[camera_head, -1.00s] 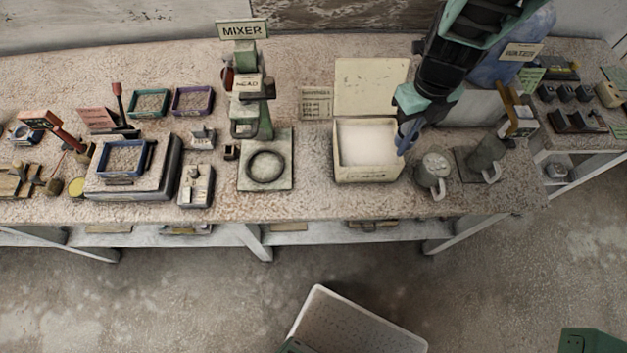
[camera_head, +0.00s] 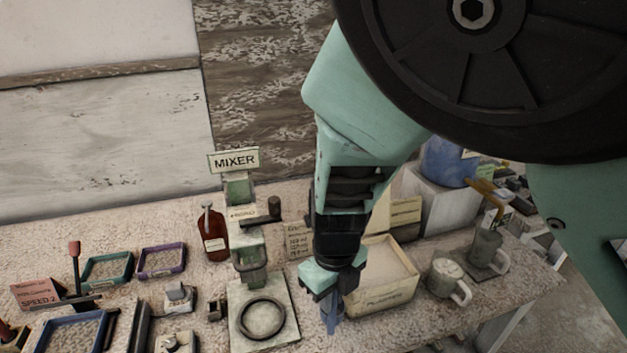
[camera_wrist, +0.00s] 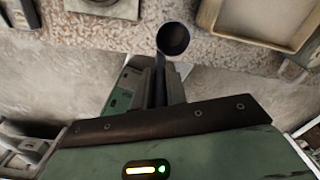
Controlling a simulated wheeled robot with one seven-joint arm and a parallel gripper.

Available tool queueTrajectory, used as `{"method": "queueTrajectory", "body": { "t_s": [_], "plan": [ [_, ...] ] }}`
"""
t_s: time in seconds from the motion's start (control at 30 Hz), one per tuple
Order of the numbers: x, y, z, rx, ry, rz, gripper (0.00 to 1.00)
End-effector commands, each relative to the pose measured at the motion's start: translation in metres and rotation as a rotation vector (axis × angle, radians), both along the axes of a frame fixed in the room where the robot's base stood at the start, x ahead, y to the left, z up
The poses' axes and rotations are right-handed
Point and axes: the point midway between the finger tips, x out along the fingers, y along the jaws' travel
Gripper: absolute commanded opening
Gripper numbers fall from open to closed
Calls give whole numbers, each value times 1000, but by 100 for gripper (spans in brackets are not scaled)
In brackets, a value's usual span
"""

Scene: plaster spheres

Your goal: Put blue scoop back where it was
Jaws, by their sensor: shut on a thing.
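My gripper (camera_head: 332,290) is shut on the blue scoop (camera_head: 331,319), which hangs below it in the head view. In the wrist view the scoop's dark round cup (camera_wrist: 173,39) sticks out past my gripper (camera_wrist: 160,88), with its handle between the fingers. The cup shows against the bench's front edge there. In the head view the scoop is at the left front corner of the open plaster box (camera_head: 382,299), between it and the mixer's base plate (camera_head: 262,338). The box's pale contents show in the wrist view (camera_wrist: 255,14). Whether the scoop is empty is unclear.
The mixer (camera_head: 240,225) and a brown bottle (camera_head: 213,236) stand left of my arm. A mug (camera_head: 448,282) and another mug on a scale (camera_head: 487,250) stand right of the box. A blue water container (camera_head: 447,160) is behind. Trays (camera_head: 107,269) fill the left bench.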

Motion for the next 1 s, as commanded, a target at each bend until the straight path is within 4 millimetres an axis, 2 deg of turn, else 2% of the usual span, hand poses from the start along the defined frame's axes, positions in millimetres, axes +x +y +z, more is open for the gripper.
{"method": "queueTrajectory", "body": {
  "t_s": [0.1, 0.33, 0.53, 0.93, 0.97, 1.0],
  "plan": [
    [0, -1, -20, -3, 2, -1, 0],
    [0, 0, -38, 0, 1, 1, 0],
    [0, 0, -65, -1, 1, -1, 0],
    [0, 0, -70, 1, 0, 1, 0],
    [0, 1, -70, 1, 0, 2, 19],
    [0, 1, -69, 1, 0, 2, 31]
  ]
}}
